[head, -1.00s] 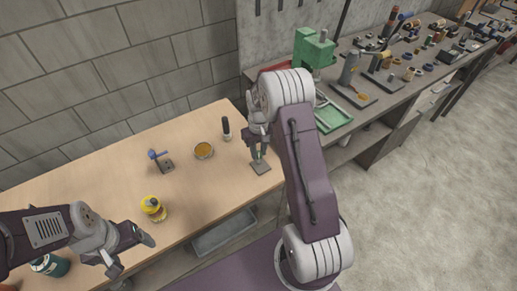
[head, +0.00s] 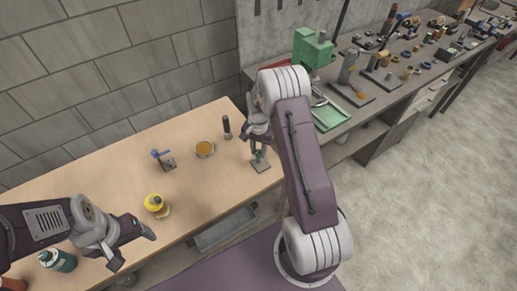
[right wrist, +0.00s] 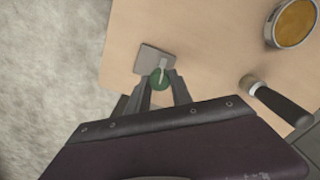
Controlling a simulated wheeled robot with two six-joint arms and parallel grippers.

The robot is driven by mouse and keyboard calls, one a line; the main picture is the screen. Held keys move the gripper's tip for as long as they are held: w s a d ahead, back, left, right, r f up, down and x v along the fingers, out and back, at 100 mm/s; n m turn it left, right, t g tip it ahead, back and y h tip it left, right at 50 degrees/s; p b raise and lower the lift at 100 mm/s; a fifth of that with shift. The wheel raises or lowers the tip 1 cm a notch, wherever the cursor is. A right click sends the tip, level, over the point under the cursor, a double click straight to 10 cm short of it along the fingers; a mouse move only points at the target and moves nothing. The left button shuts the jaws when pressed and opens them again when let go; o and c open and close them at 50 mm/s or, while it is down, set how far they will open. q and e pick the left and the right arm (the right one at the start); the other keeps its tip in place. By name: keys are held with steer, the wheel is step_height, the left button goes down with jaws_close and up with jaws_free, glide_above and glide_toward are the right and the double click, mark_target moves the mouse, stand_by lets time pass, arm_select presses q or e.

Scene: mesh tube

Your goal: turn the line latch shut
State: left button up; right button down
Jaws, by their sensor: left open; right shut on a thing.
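A small fitting with a green part (right wrist: 160,79) stands on a grey square base plate (head: 261,167) near the table's right end. I take it to be the line latch. My right gripper (right wrist: 161,90) is shut on the green part from above, one finger on each side. In the head view my right gripper (head: 259,150) hides most of the fitting. A pale strip lies across the green part in the right wrist view. A second fitting, with a blue handle (head: 161,154), stands further left. My left gripper (head: 132,248) is open and empty over the table's front edge at left.
A yellow-capped jar (head: 156,206) and a teal can (head: 57,261) are further left. A grey bin (head: 222,232) sits below the table edge. A cluttered bench (head: 400,75) extends right.

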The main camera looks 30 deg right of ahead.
mark_target(259, 151)
steer(key=shift+m, duration=0.8)
steer(key=c, duration=1.1)
jaws_free()
steer(key=shift+c, duration=0.2)
steer(key=shift+r, duration=0.1)
step_height(259, 151, up, 9)
steer(key=shift+f, duration=0.1)
